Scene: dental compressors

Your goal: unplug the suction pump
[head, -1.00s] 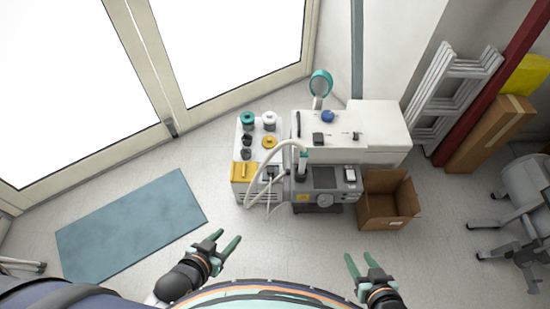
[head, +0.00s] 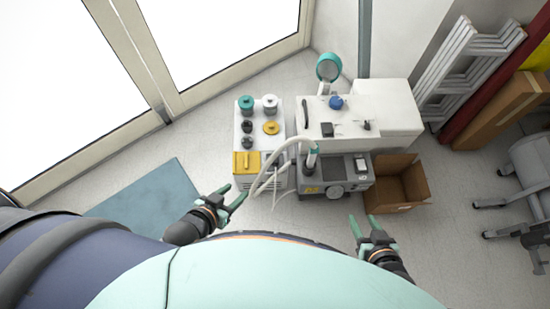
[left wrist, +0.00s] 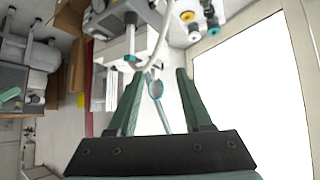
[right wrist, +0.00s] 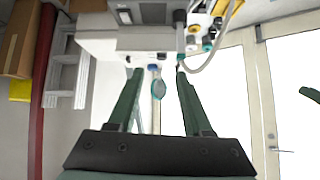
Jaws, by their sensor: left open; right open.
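A grey unit (head: 335,183) with a dark top panel and a round front dial stands in front of a white cabinet (head: 345,130). I cannot tell for sure whether it is the suction pump. A pale hose (head: 272,172) with a teal-collared end (head: 312,158) arches from it to the left, beside a white unit (head: 243,130) with teal, white and yellow caps. No plug or socket can be made out. My left gripper (head: 233,196) is open and empty, left of and in front of the hose. My right gripper (head: 365,228) is open and empty, in front of the cardboard box.
An open cardboard box (head: 397,186) stands right of the grey unit. A teal round-headed lamp or mirror (head: 329,67) rises behind the cabinet. A blue mat (head: 150,190) lies at left. A folded ladder (head: 455,65) and a grey chair (head: 525,180) are at right.

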